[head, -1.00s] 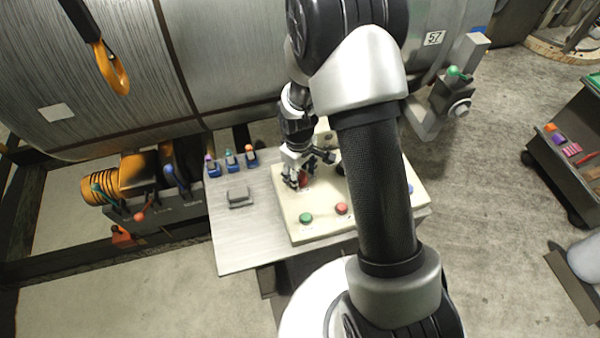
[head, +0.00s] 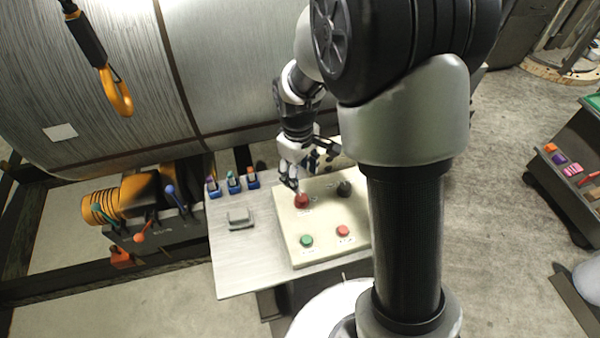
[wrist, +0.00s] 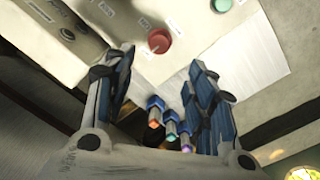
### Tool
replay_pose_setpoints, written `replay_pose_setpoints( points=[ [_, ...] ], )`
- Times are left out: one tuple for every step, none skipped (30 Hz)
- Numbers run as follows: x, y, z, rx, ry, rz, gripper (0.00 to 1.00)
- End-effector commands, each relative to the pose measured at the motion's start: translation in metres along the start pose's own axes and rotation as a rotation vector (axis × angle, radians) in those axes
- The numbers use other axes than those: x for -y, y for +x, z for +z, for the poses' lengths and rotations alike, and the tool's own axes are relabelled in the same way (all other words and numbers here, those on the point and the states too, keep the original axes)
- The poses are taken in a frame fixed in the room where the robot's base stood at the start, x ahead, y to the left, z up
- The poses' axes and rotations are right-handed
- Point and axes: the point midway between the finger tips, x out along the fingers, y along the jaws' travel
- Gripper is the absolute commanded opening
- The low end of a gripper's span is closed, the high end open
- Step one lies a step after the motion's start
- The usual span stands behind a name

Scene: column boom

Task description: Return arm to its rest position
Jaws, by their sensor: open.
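My arm (head: 405,240) rises from the lower right of the head view and bends over at the top. My gripper (head: 297,178) hangs at the far side of a cream control panel (head: 325,215), close above a red knob (head: 302,201). In the wrist view my gripper (wrist: 160,65) has its two fingers wide apart with nothing between them. A red control (wrist: 158,41) shows just beyond the fingertips there, and contact is not seen. The arm hides the right part of the panel in the head view.
The panel lies on a grey table (head: 240,265) with a small grey block (head: 239,218) and small blue switches (head: 233,183). A large drum (head: 240,80) stands behind. An orange hook (head: 118,92) hangs at upper left. Open floor (head: 510,200) lies right.

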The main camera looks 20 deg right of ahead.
Motion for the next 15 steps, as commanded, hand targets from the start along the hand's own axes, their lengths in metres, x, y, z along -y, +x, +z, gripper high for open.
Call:
replay_pose_setpoints(
  points=[
    [0.0,0.0,0.0,0.0,0.0,0.0,0.51],
    [0.0,0.0,0.0,0.0,0.0,0.0,0.51],
    [0.0,0.0,0.0,0.0,0.0,0.0,0.51],
    [0.0,0.0,0.0,0.0,0.0,0.0,0.51],
    [0.0,0.0,0.0,0.0,0.0,0.0,0.51],
    [0.0,0.0,0.0,0.0,0.0,0.0,0.51],
    [0.0,0.0,0.0,0.0,0.0,0.0,0.51],
    [0.0,0.0,0.0,0.0,0.0,0.0,0.51],
    [0.0,-0.001,0.0,-0.002,0.001,0.001,0.51],
    [0.0,-0.002,0.0,-0.003,0.004,0.002,0.51],
    [0.0,-0.005,0.001,-0.007,0.008,0.004,0.51],
    [0.001,-0.011,0.002,-0.014,0.017,0.008,0.51],
    [0.001,-0.016,0.004,-0.02,0.026,0.012,0.51],
    [0.002,-0.023,0.006,-0.028,0.038,0.016,0.51],
    [0.004,-0.034,0.01,-0.04,0.058,0.022,0.51]
  ],
)
